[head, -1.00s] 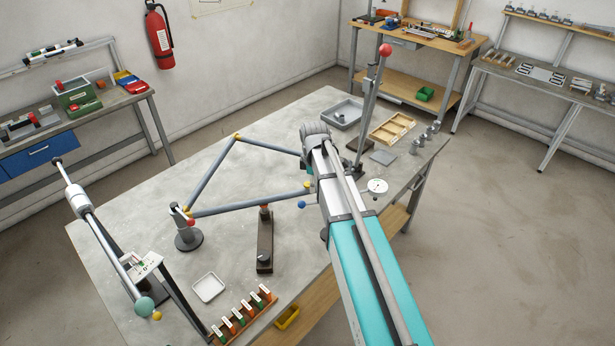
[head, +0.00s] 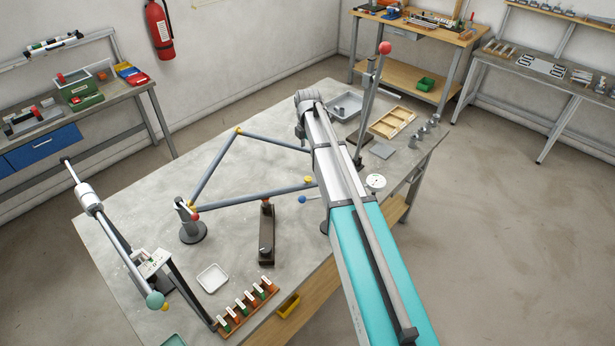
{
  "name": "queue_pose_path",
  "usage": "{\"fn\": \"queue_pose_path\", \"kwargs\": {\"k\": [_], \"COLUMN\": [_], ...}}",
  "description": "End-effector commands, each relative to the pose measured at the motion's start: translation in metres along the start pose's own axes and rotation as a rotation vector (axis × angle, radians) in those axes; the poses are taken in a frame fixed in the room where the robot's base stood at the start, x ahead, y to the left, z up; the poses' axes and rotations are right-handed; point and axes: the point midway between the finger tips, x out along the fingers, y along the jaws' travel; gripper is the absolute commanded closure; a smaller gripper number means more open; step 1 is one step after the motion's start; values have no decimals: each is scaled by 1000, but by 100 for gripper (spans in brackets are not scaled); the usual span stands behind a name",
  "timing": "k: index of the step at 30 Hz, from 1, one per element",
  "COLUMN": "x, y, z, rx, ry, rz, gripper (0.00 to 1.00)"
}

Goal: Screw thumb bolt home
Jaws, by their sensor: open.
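A frame of blue-grey bars (head: 210,166) stands on the bench jig, with yellow knobs at its corners, one at the top (head: 238,131) and one at the right (head: 308,180). A red knob (head: 194,216) sits at its left corner, above a round grey stand (head: 193,232). A blue ball knob (head: 302,199) on a thin rod lies left of my arm. I cannot tell which of these is the thumb bolt. My arm covers the right end of the frame. My gripper is hidden behind my wrist and forearm; no fingertips show.
A dark upright block (head: 266,232), a white tray (head: 212,278) and a rack of several coloured pieces (head: 248,305) stand in front. A tall red-topped lever (head: 371,100), grey bin (head: 345,106) and wooden tray (head: 392,122) are behind right.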

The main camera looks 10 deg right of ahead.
Motion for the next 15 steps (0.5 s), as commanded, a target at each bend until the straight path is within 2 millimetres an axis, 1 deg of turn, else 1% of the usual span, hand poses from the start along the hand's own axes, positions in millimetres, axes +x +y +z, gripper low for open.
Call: {"fn": "queue_pose_path", "kwargs": {"k": [8,15], "x": [6,20], "y": [0,0], "z": [0,0], "rx": [2,2], "ry": [0,0], "rz": [0,0], "gripper": [24,24]}}
